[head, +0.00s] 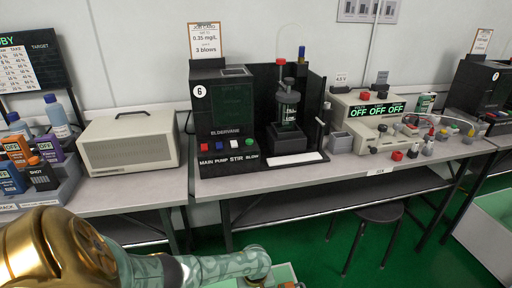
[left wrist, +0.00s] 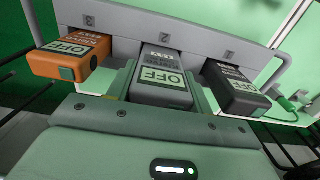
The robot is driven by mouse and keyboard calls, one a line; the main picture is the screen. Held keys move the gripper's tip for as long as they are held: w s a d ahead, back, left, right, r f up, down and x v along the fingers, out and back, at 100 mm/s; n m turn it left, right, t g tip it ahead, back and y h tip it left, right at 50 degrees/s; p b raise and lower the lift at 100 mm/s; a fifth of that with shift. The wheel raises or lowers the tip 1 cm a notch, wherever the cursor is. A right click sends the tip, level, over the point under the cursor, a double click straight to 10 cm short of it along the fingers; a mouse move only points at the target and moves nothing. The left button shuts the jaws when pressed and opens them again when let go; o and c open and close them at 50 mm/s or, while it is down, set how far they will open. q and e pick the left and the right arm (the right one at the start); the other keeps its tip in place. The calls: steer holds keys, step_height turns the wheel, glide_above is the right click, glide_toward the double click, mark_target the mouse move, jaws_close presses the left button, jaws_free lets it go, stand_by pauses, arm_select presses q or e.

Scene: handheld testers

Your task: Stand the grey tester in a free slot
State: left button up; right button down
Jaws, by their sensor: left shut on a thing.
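The grey tester (left wrist: 162,80) shows an OFF label in the left wrist view. My left gripper (left wrist: 163,97) is shut on it, one finger along each side. It is in front of a pale panel (left wrist: 190,30) with numbered places, between an orange tester (left wrist: 70,57) and a dark tester (left wrist: 235,88). I cannot tell whether the grey tester's far end touches the panel or sits in a slot. In the head view my left arm crosses the bottom left, and its gripper and the grey tester are not clearly visible.
In the head view a grey rack (head: 66,184) at the far left holds several testers. A beige box (head: 130,140) stands beside it. A black apparatus (head: 225,120) and a beige unit (head: 368,118) stand on the middle table. A stool (head: 380,213) is beneath.

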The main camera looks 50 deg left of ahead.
arm_select(q)
steer(key=shift+f+b, duration=0.45)
steer(key=shift+f, duration=0.35)
arm_select(e)
steer(key=shift+s+a+f, duration=0.15)
steer(key=shift+s+f, duration=0.1)
steer(key=shift+f, duration=0.15)
arm_select(q)
steer(key=o, duration=1.1)
arm_select(e)
steer(key=shift+w+d, duration=0.1)
steer(key=shift+d, duration=0.1)
arm_select(q)
step_height(320, 180, up, 16)
steer(key=p, duration=1.2)
steer(key=shift+r, duration=0.25)
arm_select(e)
steer(key=w+r+t, duration=0.1)
steer(key=w+r, duration=0.3)
steer(key=r, duration=0.6)
steer(key=shift+w+a+r, duration=0.2)
steer(key=shift+a, duration=0.2)
